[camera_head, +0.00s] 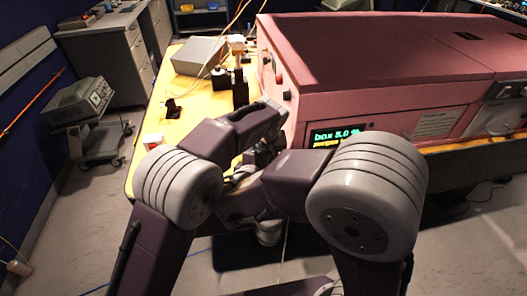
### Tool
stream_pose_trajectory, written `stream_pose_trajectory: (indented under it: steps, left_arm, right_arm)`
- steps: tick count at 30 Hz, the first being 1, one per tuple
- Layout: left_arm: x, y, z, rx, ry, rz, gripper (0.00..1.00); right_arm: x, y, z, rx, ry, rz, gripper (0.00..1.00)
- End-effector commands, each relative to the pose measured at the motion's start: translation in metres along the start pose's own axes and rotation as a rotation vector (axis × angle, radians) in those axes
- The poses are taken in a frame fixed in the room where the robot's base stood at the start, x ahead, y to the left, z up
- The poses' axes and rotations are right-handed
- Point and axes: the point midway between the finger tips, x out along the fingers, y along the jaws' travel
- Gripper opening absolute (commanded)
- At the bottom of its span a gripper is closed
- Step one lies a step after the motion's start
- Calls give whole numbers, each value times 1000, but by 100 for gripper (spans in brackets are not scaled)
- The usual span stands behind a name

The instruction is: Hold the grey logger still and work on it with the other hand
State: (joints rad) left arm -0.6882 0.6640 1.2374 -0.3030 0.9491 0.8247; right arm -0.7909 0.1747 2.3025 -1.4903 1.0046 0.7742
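A flat grey box (199,56), which may be the grey logger, lies on the yellow tabletop (150,122) at the back left, left of the big pink box. My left arm reaches in from the left and my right arm from the right. Their links fold together at the table's front edge, well in front of the grey box. I cannot make out the fingers of either gripper among the dark parts between the arms. No contact between my arms and the grey box shows.
The pink box (371,48) with a lit green display (336,135) fills the table's right side. Small dark parts (240,88) stand near the grey box. A small red-and-white item (152,141) lies by the left edge. A cart with an instrument (83,103) stands left.

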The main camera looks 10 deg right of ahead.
Motion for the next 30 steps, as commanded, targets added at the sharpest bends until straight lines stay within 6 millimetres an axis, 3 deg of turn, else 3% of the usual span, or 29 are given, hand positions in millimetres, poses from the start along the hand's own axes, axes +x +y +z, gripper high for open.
stream_pose_trajectory:
  steps: [30]
  left_arm:
    - [0,1,6,1,-13,-2,1]
  right_arm:
    - [8,8,-4,4,0,8,0]
